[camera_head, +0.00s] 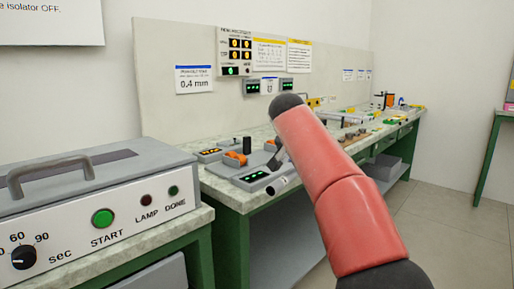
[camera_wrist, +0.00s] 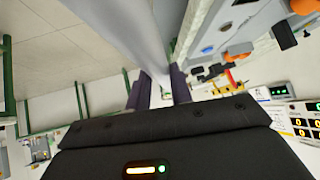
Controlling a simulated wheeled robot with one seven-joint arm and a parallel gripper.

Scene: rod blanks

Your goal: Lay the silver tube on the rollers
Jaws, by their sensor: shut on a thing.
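The silver tube (camera_wrist: 130,35) runs from the top of the wrist view down between the two dark fingers of my gripper (camera_wrist: 160,80), which is shut on it. In the head view the end of the tube (camera_head: 284,185) pokes out near the bench's front edge, beside the grey roller unit. My gripper (camera_head: 277,160) is partly hidden by my red arm there. Orange rollers (camera_head: 235,158) sit on the grey unit at the bench; they also show in the wrist view (camera_wrist: 302,6). The tube is apart from the rollers as far as I can see.
A grey box with a green START button (camera_head: 103,218) stands at the left front. A tall panel with a 0.4 mm sign (camera_head: 195,79) stands behind. Small items crowd the far bench.

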